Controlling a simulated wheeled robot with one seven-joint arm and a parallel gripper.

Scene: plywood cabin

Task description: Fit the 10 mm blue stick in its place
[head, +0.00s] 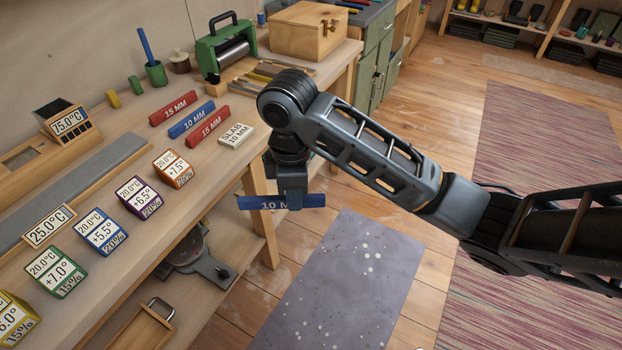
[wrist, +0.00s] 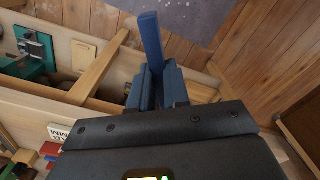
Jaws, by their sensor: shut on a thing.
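My gripper (head: 291,197) is shut on a blue stick (head: 252,203) whose visible lettering begins with 10. It holds the stick level in the air, off the bench's front edge and above the floor. In the wrist view the blue stick (wrist: 151,40) juts out from between the fingers of my gripper (wrist: 157,86). A second blue stick marked 10 MM (head: 192,119) lies on the bench between two red 15 MM sticks (head: 173,108) (head: 208,126). I cannot tell which spot is the stick's place.
Several coloured cubes with number labels, including an orange one (head: 174,169), line the bench front. A green machine (head: 226,48) and wooden box (head: 310,30) stand at the back.

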